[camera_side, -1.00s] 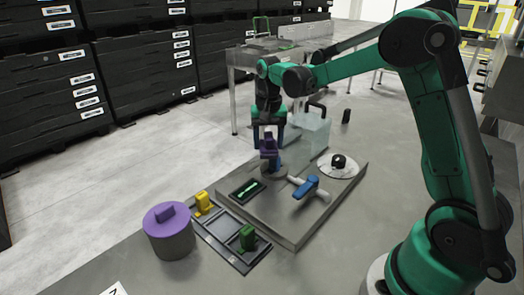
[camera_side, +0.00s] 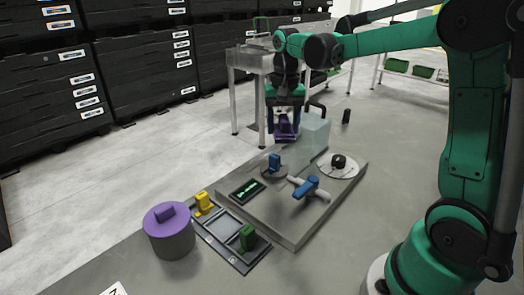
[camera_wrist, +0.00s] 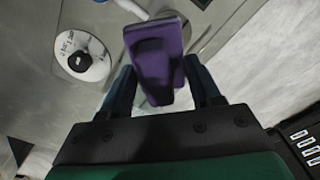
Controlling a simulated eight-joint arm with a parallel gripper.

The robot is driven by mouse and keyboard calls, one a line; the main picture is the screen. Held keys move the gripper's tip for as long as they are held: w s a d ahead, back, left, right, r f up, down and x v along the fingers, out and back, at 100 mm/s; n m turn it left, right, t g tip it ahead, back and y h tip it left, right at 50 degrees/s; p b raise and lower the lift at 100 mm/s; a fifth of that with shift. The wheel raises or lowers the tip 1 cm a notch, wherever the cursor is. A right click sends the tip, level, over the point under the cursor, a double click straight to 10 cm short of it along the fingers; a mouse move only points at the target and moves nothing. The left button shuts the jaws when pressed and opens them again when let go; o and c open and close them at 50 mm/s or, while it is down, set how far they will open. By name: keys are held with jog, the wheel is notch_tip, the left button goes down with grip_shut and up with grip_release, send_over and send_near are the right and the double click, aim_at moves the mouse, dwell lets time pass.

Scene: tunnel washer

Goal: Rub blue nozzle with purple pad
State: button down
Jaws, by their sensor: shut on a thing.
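My gripper (camera_side: 285,118) is shut on the purple pad (camera_side: 286,131) and holds it in the air above the back of the grey plate (camera_side: 262,215). In the wrist view the pad (camera_wrist: 157,50) sits between the two dark blue fingers. A small upright blue piece (camera_side: 274,163) stands on the plate below the pad, clear of it. A second blue piece (camera_side: 307,187) lies across a white pipe to its right. I cannot tell for sure which of the two is the nozzle.
A white disc (camera_side: 329,171) with a black knob is at the plate's right. A clear box (camera_side: 315,133) stands behind. A dark tray (camera_side: 228,243) with yellow (camera_side: 203,202) and green (camera_side: 247,237) pieces, and a purple-lidded can (camera_side: 171,240), are in front.

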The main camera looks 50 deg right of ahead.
jog(key=shift+r, duration=1.25)
